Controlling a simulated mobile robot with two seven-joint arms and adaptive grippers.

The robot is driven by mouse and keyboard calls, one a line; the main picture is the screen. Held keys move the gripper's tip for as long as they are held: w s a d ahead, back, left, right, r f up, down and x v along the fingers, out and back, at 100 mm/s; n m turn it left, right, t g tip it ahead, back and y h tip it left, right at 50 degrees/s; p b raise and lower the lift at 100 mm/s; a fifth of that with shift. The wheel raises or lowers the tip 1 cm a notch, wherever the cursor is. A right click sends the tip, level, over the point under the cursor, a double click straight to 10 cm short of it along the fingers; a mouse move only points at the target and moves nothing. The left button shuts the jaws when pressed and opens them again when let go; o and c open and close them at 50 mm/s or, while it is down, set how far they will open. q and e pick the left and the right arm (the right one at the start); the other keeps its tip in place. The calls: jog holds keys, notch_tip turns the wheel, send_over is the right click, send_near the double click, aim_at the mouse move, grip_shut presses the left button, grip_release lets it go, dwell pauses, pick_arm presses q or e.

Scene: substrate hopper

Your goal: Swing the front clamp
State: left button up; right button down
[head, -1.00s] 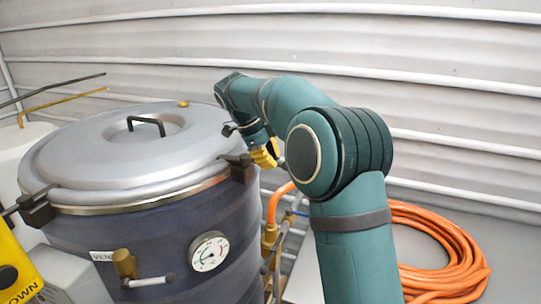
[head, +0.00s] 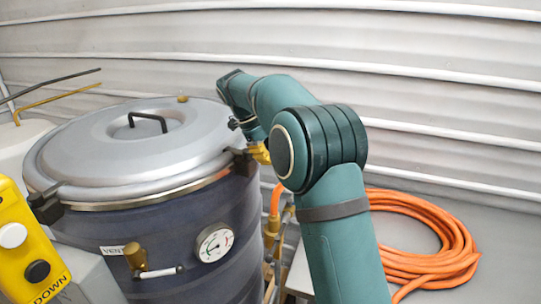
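The hopper (head: 165,230) is a dark blue drum with a grey lid (head: 100,160) seated on its rim. One dark clamp (head: 46,206) sits at the lid's left edge. Another dark clamp (head: 243,162) sits at its right edge, partly hidden by my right gripper. My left gripper is not in view.
A yellow control pendant (head: 28,250) stands at the lower left. A brass valve (head: 135,255) and a round gauge (head: 214,243) project from the drum's front. A coiled orange hose (head: 440,262) lies on the floor at right. A corrugated wall closes the back.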

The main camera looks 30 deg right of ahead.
jog(key=c, duration=1)
grip_release()
jog(key=shift+f, duration=0.3)
jog(key=shift+r, duration=0.1)
jog(key=shift+r, duration=0.15)
jog(key=shift+a+r, duration=0.1)
jog(key=shift+r, duration=0.15)
jog(key=v, duration=0.6)
jog(key=shift+a+r, duration=0.2)
jog(key=shift+r, duration=0.15)
jog(key=shift+w, duration=0.15)
